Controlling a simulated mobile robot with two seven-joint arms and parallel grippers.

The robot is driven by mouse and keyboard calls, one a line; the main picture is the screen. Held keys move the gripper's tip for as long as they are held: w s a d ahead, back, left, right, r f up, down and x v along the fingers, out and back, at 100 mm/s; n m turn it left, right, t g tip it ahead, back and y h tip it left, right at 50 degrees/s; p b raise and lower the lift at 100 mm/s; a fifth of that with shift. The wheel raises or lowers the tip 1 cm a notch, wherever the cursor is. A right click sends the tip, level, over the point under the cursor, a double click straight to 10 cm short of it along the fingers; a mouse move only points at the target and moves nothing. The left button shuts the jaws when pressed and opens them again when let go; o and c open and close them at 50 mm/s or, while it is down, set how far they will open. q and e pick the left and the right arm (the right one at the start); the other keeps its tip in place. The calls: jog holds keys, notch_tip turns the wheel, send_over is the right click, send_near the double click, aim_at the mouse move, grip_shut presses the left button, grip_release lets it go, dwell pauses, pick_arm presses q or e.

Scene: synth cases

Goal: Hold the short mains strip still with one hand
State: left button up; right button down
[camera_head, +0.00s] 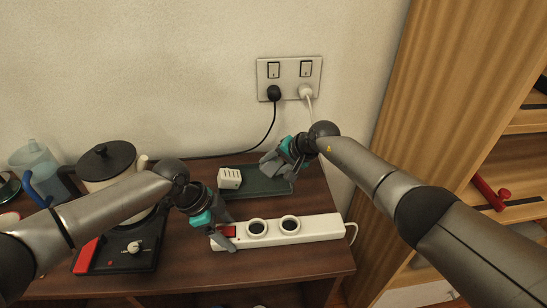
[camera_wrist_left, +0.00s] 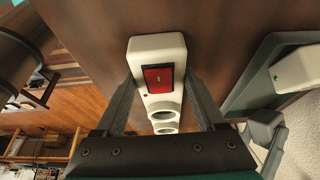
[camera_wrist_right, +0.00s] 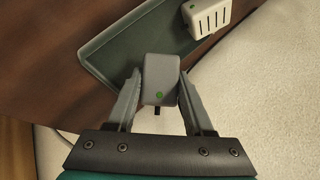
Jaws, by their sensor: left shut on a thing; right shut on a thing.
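The short mains strip (camera_head: 325,228) is white, with a red switch (camera_head: 229,231) at its left end and two round sockets. It lies along the front of the wooden cabinet top. My left gripper (camera_head: 224,236) is shut on its switch end; in the left wrist view the fingers flank the strip (camera_wrist_left: 156,46) on both sides beside the red switch. My right gripper (camera_wrist_right: 158,85) is shut on a small grey adapter (camera_wrist_right: 160,72) with a green dot and a dark pin. It holds the adapter over or near the green tray, mostly hidden in the head view.
The dark green tray (camera_head: 250,187) carries a white slotted adapter (camera_head: 229,178). A double wall socket (camera_head: 289,78) holds a black plug (camera_head: 273,92) and a white plug (camera_head: 306,91). At left stand a pot (camera_head: 108,162), a black-and-red appliance (camera_head: 120,248) and a clear jug (camera_head: 35,168). A wooden shelf is right.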

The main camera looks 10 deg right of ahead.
jog(key=shift+f, duration=0.35)
jog(key=shift+c, duration=1)
grip_release()
jog(key=v, duration=1.2)
